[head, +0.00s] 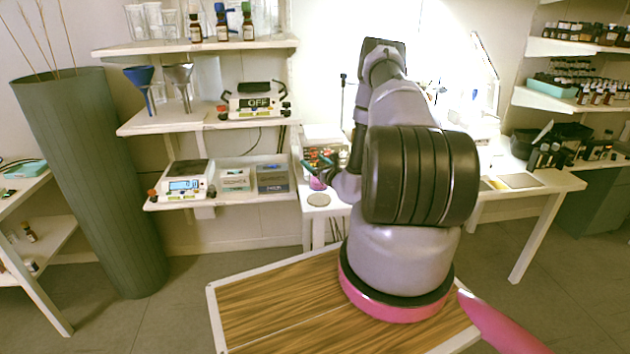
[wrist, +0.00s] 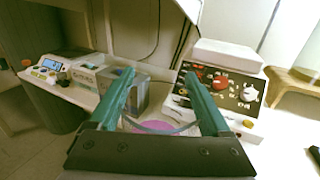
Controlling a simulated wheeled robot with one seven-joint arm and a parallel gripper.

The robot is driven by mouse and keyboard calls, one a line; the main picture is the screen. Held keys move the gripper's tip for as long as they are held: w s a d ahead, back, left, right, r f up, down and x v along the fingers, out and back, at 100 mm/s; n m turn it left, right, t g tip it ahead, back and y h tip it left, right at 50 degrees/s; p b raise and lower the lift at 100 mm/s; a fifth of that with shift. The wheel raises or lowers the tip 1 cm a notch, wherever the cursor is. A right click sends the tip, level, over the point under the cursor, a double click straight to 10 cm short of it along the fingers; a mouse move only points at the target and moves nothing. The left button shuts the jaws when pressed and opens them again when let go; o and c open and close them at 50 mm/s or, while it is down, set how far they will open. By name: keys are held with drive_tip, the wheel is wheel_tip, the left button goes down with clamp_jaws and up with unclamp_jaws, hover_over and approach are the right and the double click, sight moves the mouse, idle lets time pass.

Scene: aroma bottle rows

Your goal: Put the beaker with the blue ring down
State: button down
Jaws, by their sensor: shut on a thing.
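My gripper (wrist: 159,77) is shut on a clear beaker (wrist: 160,128), which sits between its two teal fingers. Something purple-pink shows low in the beaker; I cannot make out a blue ring. In the head view my gripper (head: 318,170) and the beaker (head: 317,184) are small, partly behind my arm. The beaker is over or on the small white table (head: 335,209), just behind a round grey disc (head: 318,199). I cannot tell whether its base touches anything.
A white device with knobs (head: 322,155) stands close behind the beaker; it fills the right of the wrist view (wrist: 225,88). To the left, a shelf holds a scale (head: 184,184) and a blue-grey box (head: 272,178). A wood-topped surface (head: 280,305) lies in front.

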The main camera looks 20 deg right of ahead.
drive_tip(key=shift+f, duration=2.55)
unclamp_jaws()
drive_tip(key=shift+f, duration=0.15)
